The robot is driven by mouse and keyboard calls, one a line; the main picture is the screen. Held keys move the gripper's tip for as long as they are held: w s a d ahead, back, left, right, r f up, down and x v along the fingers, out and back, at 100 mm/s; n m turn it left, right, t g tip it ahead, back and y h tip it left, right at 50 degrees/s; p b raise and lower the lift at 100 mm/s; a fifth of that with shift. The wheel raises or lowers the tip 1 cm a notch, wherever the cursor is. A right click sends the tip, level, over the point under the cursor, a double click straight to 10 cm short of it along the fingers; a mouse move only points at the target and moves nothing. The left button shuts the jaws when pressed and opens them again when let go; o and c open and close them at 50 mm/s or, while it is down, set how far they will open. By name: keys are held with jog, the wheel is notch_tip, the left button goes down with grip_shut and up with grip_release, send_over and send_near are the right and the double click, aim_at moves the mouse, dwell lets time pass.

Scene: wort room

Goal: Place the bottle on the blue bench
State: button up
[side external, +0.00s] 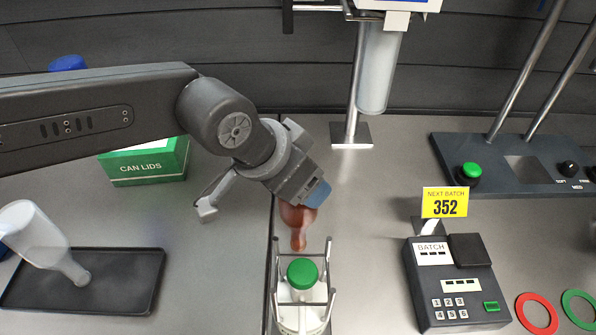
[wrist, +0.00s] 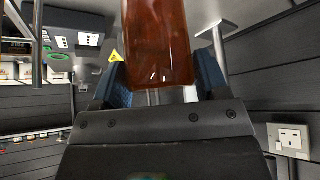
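An amber-brown bottle (side external: 298,222) hangs from my gripper (side external: 311,196) in the side view, narrow neck down, above a wire rack. In the wrist view the bottle (wrist: 158,42) stands between my blue fingers (wrist: 160,82), which close around its body. A second bottle, clear and whitish (side external: 34,236), leans tilted over a black tray at the left, its neck towards the tray. No bench that is clearly blue shows; the worktop (side external: 215,265) looks grey.
A wire rack (side external: 330,298) holding a green-capped white container (side external: 303,272) stands just below the held bottle. A green can-lids box (side external: 147,162) is left, a batch keypad (side external: 460,285) right. A vertical post with a cylinder (side external: 380,70) stands behind. Grey worktop is clear left of the rack.

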jog(key=o, duration=0.3)
jog(key=shift+r, duration=0.2)
jog(key=v, duration=1.2)
